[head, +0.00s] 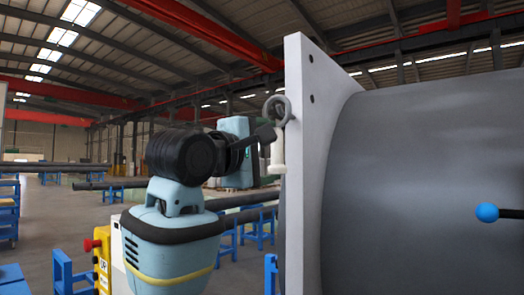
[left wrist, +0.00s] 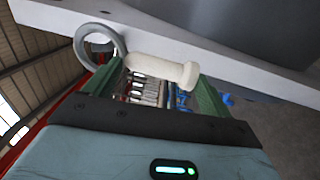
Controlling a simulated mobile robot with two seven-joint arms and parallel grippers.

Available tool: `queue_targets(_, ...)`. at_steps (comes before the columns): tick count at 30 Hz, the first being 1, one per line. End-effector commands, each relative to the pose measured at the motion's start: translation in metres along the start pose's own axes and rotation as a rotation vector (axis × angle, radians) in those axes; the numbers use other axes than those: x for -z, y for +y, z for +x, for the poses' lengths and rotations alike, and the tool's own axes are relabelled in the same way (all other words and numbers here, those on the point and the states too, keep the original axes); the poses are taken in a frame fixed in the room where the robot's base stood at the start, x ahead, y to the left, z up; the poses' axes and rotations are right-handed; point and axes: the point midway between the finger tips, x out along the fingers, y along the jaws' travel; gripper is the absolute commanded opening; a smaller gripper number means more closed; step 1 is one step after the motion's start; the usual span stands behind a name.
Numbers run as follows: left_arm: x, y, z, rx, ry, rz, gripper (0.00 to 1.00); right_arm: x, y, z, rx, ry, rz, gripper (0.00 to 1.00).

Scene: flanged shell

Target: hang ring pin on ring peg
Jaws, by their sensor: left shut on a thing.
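The ring pin shows in the head view as a grey ring (head: 277,108) above a cream shaft (head: 278,152) with a wider lower end. It hangs roughly upright at the left edge of the pale flange plate (head: 300,150). In the left wrist view the grey ring (left wrist: 99,42) and the cream shaft (left wrist: 160,69) lie close to the plate (left wrist: 230,72). I cannot make out the ring peg or whether the ring is around it. My right gripper is not in view.
The large grey shell (head: 430,160) fills the right side behind the flange plate. A blue ball (head: 487,212) on a dark rod stands in front of it. Blue stands (head: 258,228) and a yellow post (head: 103,265) stand at the left and behind.

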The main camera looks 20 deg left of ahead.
Motion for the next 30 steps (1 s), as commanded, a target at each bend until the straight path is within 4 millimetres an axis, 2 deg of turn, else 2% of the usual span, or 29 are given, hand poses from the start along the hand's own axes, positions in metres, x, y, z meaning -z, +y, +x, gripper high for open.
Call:
queue_targets(12, -0.001, -0.002, 0.021, -0.001, 0.0, 0.001, 0.57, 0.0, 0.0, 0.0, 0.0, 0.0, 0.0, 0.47)
queue_targets(18, -0.001, -0.011, 0.028, -0.001, -0.001, 0.0, 0.57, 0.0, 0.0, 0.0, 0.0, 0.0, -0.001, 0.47)
queue_targets(30, 0.0, -0.02, 0.032, -0.002, 0.0, 0.0, 0.57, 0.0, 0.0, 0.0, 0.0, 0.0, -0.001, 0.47)
